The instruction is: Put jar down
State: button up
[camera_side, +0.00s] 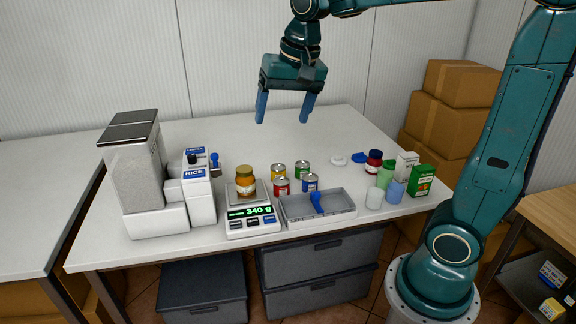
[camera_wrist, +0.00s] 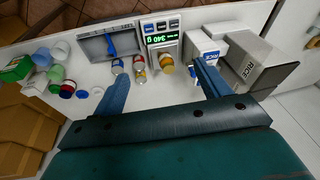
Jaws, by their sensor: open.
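The jar (camera_side: 245,181), with an orange-yellow body and gold lid, stands upright on the pan of the kitchen scale (camera_side: 252,219). The scale's green display reads 340 g. My gripper (camera_side: 285,122) is open and empty, high above the back of the table and well apart from the jar. In the wrist view, the blue fingers of my gripper (camera_wrist: 163,88) are spread wide with nothing between them.
A rice dispenser (camera_side: 135,185) stands left of the scale. A grey tray (camera_side: 335,213) holding a blue scoop lies to its right, with several small cans (camera_side: 281,186) behind. Cups, boxes and a dark-red jar (camera_side: 374,160) stand at the right. The table's back is clear.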

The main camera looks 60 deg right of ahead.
jog(key=s+a+f+n+t, duration=0.1)
jog(key=s+a+f+n, duration=0.1)
jog(key=s, duration=0.6)
jog(key=s+a+f+n+t, duration=0.1)
jog(key=s+n, duration=0.4)
jog(key=s, duration=0.4)
jog(key=shift+a+f+n, duration=0.3)
jog(key=shift+a+f, duration=0.05)
jog(key=shift+f, duration=0.05)
